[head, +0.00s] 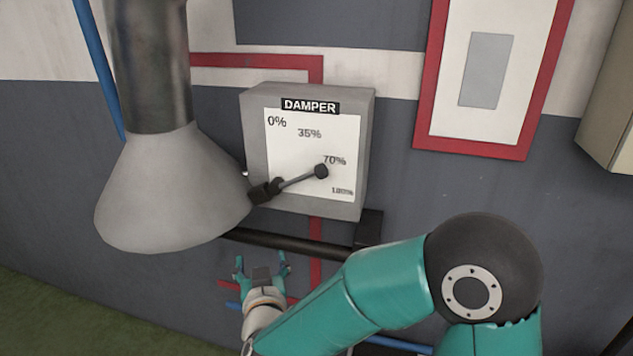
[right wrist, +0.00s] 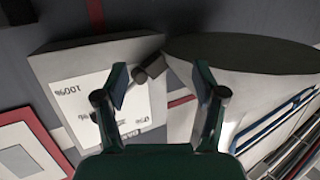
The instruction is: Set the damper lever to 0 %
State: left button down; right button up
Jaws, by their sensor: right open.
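The damper box (head: 256,150) is a grey wall box with a white scale marked 0%, 35%, 70% and 100%. Its lever (head: 299,180) pivots at the lower left; the dark round knob (head: 321,171) lies just below the 70% mark. My right gripper (head: 261,264) is open and empty, below the box and apart from the lever in the head view. In the right wrist view the box (right wrist: 90,55) appears upside down beyond the open fingers (right wrist: 162,78). The dark lever hub (right wrist: 148,68) shows between them; a finger hides part of the lever. My left gripper is not in view.
A grey hood (head: 165,190) with a dark duct stands close left of the box. A dark horizontal bar (head: 290,244) runs below the box. A red-framed panel (head: 425,100) hangs to the right. Red and blue pipes run along the wall.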

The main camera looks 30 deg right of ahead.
notch_tip(320, 180, up, 7)
jog(key=s+d+m+h, duration=0.2)
jog(key=s+h, duration=0.1)
jog(key=m+g+h, duration=0.1)
jog(key=m+h, duration=0.2)
send_near(317, 176)
jog(key=p+x, duration=0.2)
jog(key=x, duration=0.9)
jog(key=shift+w+d, duration=0.2)
jog(key=shift+d, duration=0.05)
